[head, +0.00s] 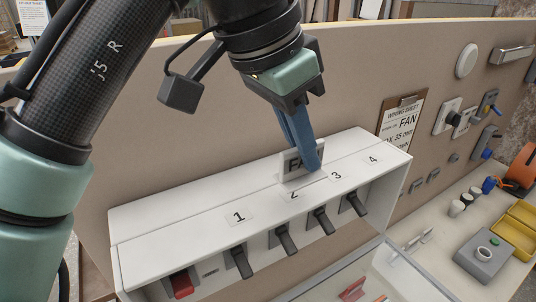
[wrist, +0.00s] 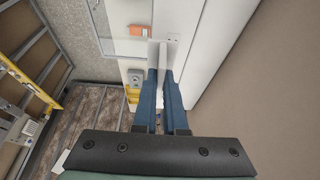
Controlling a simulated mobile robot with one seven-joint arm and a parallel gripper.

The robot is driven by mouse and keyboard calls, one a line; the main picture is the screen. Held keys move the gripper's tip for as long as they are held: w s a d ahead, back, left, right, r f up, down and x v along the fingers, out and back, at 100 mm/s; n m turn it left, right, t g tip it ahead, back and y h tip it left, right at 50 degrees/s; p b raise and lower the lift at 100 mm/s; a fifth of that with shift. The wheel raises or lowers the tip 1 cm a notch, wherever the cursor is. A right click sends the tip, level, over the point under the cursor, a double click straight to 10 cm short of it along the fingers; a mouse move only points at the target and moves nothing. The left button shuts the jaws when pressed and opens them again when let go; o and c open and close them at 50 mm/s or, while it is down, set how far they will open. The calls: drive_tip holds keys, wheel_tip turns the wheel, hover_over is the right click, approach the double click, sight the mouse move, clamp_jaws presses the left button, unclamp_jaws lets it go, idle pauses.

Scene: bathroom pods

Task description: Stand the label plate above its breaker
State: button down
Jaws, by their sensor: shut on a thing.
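The label plate (head: 288,161) is a small light plate with dark letters, of which "FA" shows; a blue finger hides the rest. My gripper (head: 313,160) is shut on it, and holds it upright at the top of the white breaker box (head: 150,222), behind the number labels 2 and 3. I cannot tell whether its lower edge touches the box. In the wrist view the plate (wrist: 161,52) shows as a thin pale edge between the blue fingertips (wrist: 160,75). Breakers with black levers sit below labels 1 (head: 239,262), 2 (head: 283,242), 3 (head: 322,221) and 4 (head: 354,203).
A red switch (head: 181,284) sits at the box's left end. A clipboard wiring sheet (head: 401,122) reading "FAN" hangs on the beige panel behind. A grey button box (head: 484,258) and a yellow tray (head: 516,232) are at the right. The box top left of the plate is clear.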

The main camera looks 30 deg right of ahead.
sight(301, 173)
drive_tip(key=shift+d+f, duration=0.1)
drive_tip(key=shift+f, duration=0.3)
drive_tip(key=shift+f+p, duration=0.3)
drive_tip(key=shift+f, duration=1.3)
drive_tip(key=shift+d+f, duration=0.1)
drive_tip(key=shift+f, duration=0.05)
drive_tip(key=c, duration=1)
unclamp_jaws()
